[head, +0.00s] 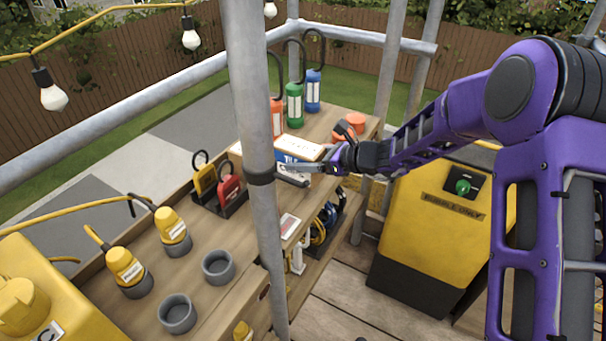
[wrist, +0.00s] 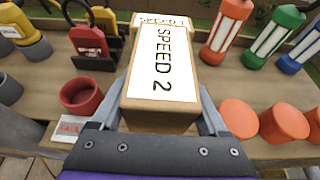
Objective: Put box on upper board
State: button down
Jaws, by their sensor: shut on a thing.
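My gripper (wrist: 160,112) is shut on a brown cardboard box (wrist: 160,75) with a white top label reading "SPEED 2", one finger on each side. A second box (wrist: 160,19), with a label that seems to read "SPEED 1", lies just beyond it, mostly hidden. In the head view my gripper (head: 308,170) is at the board's right edge, beside a white-topped box (head: 300,149). The wooden upper board (head: 212,294) runs across the workbench. I cannot tell whether the held box touches the board.
Orange, green and blue lanterns (head: 294,104) stand at the back. Orange cylinders (wrist: 262,120) are right of the held box; a red cup (wrist: 82,96) and padlocks (wrist: 94,38) are left. A grey pole (head: 256,150) stands in front. A yellow bin (head: 435,235) is at right.

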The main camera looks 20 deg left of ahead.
jog(key=shift+f+b, duration=0.3)
jog(key=shift+f, duration=1.55)
jog(key=shift+f, duration=0.1)
jog(key=shift+f, duration=0.2)
grip_release()
jog(key=shift+r, duration=0.2)
jog(key=shift+d+r, duration=0.15)
jog(key=shift+d, duration=0.15)
jog(key=p+v, duration=0.1)
jog(key=v, duration=1)
jog(key=shift+d, duration=0.2)
